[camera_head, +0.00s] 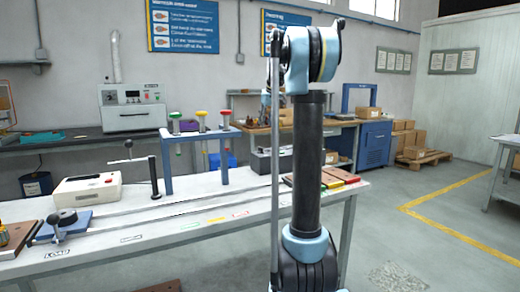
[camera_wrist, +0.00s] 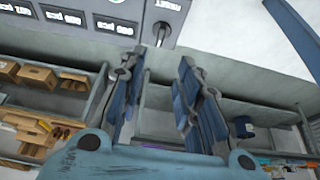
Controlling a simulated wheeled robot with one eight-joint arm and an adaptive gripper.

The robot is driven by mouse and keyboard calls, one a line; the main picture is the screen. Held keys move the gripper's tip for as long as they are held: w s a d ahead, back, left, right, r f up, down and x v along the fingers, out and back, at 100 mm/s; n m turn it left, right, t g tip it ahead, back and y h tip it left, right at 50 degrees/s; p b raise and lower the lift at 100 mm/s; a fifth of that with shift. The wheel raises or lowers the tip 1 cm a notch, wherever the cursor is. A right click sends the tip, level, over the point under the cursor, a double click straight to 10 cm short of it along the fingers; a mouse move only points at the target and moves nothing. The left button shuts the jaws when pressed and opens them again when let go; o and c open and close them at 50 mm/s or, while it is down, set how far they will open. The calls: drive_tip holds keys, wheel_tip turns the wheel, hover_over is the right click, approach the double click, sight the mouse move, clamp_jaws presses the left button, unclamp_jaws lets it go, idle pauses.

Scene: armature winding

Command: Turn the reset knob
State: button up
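In the wrist view, a grey panel (camera_wrist: 138,12) with several dark-framed labels or displays fills the top left. In the head view, a grey control box (camera_head: 126,118) with small knobs stands on the back bench. A white box (camera_head: 75,192) with a red button sits on the front bench.
My arm stands upright before the front bench (camera_head: 175,252) and hides part of it. A blue stand (camera_head: 168,170) with coloured-topped tools rises from that bench. Shelves with cardboard boxes (camera_wrist: 38,78) show in the wrist view.

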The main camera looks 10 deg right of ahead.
sight(261, 148)
drive_tip(key=x, duration=1.5)
drive_tip(key=shift+w+f, duration=0.1)
drive_tip(key=shift+f, duration=0.1)
